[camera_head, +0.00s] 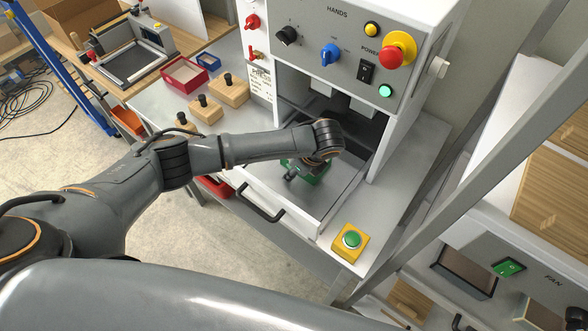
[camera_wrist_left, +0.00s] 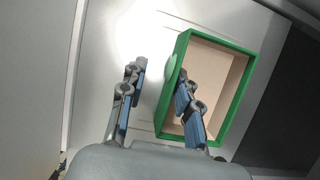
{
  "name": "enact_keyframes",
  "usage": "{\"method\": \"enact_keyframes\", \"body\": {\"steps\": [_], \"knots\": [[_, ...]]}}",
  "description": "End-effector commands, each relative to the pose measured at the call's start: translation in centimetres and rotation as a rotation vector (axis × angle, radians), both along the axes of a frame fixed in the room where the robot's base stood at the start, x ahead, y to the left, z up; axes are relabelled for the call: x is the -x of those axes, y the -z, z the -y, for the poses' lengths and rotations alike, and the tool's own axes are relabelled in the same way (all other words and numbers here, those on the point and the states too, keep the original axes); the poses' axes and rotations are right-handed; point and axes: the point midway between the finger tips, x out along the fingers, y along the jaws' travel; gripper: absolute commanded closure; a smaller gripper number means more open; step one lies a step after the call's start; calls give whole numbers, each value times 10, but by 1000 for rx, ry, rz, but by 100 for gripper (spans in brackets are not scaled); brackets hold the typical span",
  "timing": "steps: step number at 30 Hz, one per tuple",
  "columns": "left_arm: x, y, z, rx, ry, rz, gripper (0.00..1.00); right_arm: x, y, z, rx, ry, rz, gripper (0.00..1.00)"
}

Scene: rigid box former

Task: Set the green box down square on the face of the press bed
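The green box (camera_wrist_left: 243,92) is an open tray with green walls and a tan inside. In the head view the green box (camera_head: 313,176) is partly hidden under my left wrist, over the press bed (camera_head: 345,172). My left gripper (camera_wrist_left: 160,70) is open around the box's left wall. One finger is over the inside of the box and the other is outside, clear of the wall. My right gripper is out of view.
The press housing (camera_head: 330,50) with knobs and a red stop button (camera_head: 391,56) stands behind the bed. A black handle (camera_head: 262,205) is at the bed's front. A green button on a yellow block (camera_head: 351,241) sits to the right. Wooden blocks (camera_head: 229,92) stand on the left.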

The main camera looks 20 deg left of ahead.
Motion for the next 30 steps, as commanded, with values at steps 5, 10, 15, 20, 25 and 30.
{"method": "enact_keyframes", "body": {"steps": [5,10,15,20,25,30], "knots": [[2,-21,9,4,2,5,68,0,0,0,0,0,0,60],[7,-55,23,5,4,5,68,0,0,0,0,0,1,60],[12,-86,34,3,2,4,68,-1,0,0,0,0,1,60],[15,-104,41,2,2,3,68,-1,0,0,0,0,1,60],[16,-110,43,0,0,1,68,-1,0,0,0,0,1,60],[16,-110,43,0,-1,1,68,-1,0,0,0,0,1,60]]}}
